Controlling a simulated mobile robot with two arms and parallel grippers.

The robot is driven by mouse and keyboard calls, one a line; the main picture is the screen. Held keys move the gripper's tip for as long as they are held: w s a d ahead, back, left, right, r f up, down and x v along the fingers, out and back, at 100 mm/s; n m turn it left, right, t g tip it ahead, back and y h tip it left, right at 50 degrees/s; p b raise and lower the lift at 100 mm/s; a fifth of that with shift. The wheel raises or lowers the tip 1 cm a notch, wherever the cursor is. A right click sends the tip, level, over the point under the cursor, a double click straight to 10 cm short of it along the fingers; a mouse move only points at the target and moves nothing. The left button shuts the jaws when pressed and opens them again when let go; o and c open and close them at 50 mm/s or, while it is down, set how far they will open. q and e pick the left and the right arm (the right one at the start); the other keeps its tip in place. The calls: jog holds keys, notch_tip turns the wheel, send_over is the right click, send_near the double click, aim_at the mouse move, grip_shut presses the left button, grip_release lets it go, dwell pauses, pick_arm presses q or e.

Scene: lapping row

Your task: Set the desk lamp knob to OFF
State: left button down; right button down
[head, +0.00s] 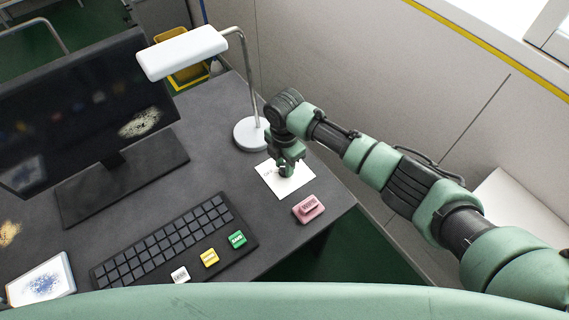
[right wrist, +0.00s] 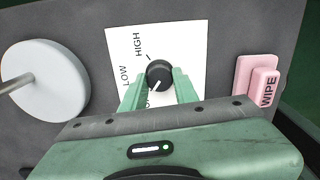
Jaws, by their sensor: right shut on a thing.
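The desk lamp (head: 183,52) has a white head, a bent grey stem and a round white base (head: 250,135); the base also shows in the right wrist view (right wrist: 45,82). A white card (right wrist: 190,45) beside the base carries a round black knob (right wrist: 158,72) and the words HIGH and LOW. A third label, starting with O, is partly hidden by my gripper. The knob's white pointer line points down-left, towards that third label. My right gripper (head: 287,171) is over the card, its green fingers (right wrist: 158,82) shut on the knob from both sides. My left gripper is not in view.
A pink WIPE block (head: 308,209) lies right of the card, near the desk's edge. A keyboard (head: 165,240), a yellow block (head: 209,257), a green block (head: 236,239) and a white block (head: 180,275) are in front. A monitor (head: 80,110) stands at left.

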aim_at(284, 167)
jog(key=shift+w+r+n, duration=0.1)
jog(key=shift+n, duration=0.5)
jog(key=c, duration=1.1)
grip_release()
notch_tip(284, 167, up, 8)
jog(key=shift+f+b, duration=0.1)
jog(key=shift+b, duration=0.25)
